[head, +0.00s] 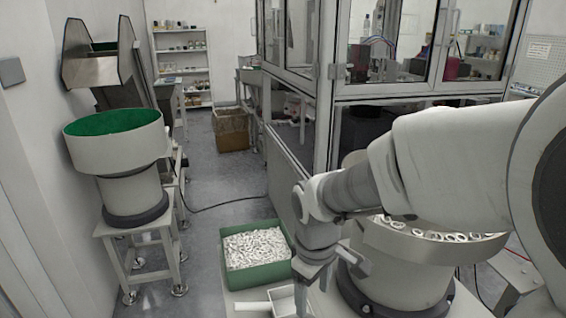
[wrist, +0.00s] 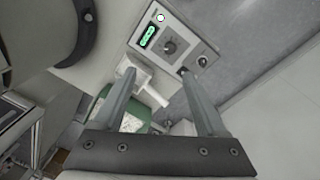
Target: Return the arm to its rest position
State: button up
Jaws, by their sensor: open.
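My arm reaches in from the right in the head view, and my gripper (head: 312,285) points down at its end. It hangs beside the green bin (head: 258,284) of white parts, over or close to a small white open box (head: 285,299). In the wrist view my gripper (wrist: 156,76) shows two grey fingers spread apart with nothing held between them. Part of the green bin and a pale object show between and behind the fingers; the rest is hidden.
A bowl feeder (head: 405,295) with white rings stands under my arm. A glass-walled cabinet (head: 335,120) rises behind it. A green-lined bowl feeder (head: 115,150) stands on a stand at left. A control box (wrist: 172,45) with a green display shows in the wrist view. The aisle floor (head: 205,170) is mostly clear.

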jog(key=s+d+r+m+t, duration=0.2)
jog(key=s+d+r+m, duration=0.2)
jog(key=s+r, duration=0.2)
jog(key=s+d+r+m+t+p, duration=0.1)
jog(key=s+d+r+m+t, duration=0.1)
jog(key=s+d+r+m, duration=0.2)
notch_tip(320, 180, up, 3)
jog(key=shift+s+m+t+p, duration=0.3)
jog(key=shift+s+m, duration=0.4)
jog(key=shift+s, duration=0.25)
dwell(4.1)
